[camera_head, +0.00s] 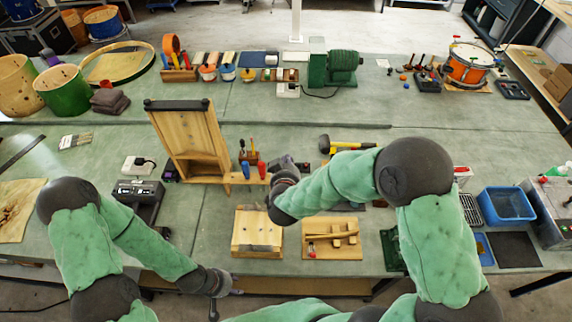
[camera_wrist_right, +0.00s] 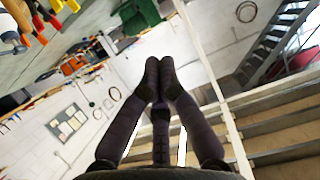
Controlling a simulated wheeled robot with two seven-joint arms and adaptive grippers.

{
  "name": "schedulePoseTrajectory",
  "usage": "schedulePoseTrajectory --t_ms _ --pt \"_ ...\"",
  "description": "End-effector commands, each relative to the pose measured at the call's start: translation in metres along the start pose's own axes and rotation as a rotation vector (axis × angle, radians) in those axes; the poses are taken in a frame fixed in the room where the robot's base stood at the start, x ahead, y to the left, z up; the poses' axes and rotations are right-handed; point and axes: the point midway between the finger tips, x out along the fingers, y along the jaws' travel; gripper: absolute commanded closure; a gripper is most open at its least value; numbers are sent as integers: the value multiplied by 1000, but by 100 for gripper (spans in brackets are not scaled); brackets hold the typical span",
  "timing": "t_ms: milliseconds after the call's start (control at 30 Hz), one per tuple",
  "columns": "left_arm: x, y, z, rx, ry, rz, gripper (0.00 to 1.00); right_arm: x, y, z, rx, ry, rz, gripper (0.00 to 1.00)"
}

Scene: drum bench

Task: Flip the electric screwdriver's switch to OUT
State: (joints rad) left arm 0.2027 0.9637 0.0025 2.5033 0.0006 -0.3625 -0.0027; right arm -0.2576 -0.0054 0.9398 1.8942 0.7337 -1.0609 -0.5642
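I cannot pick out the electric screwdriver or its switch with certainty in either view. A yellow-handled tool with a dark head (camera_head: 350,148) lies on the bench just right of my right gripper (camera_head: 291,162), but its kind is unclear. The right gripper is over the middle of the bench, near the small tool holder. In the right wrist view its fingertips (camera_wrist_right: 162,72) meet with nothing visible between them. My left gripper (camera_head: 214,308) hangs low at the bench's front edge, pointing down; its fingers are too small to read.
A wooden frame (camera_head: 188,135) stands left of the right gripper, beside a holder with blue and red handles (camera_head: 262,169). Wooden blocks (camera_head: 256,231) and a board with wooden parts (camera_head: 331,246) lie in front. A blue bin (camera_head: 507,205) is at right.

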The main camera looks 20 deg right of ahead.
Motion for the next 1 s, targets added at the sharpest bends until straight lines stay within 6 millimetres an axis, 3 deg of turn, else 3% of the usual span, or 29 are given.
schedulePoseTrajectory --t_ms 333,600,1000 --pt "1 0 0 0 0 0 60 66 1 1 0 -1 3 100" --pt "3 -1 0 0 0 0 60 73 0 33 -2 -2 0 100" --pt "3 -1 0 0 0 0 60 74 0 39 0 0 0 100"
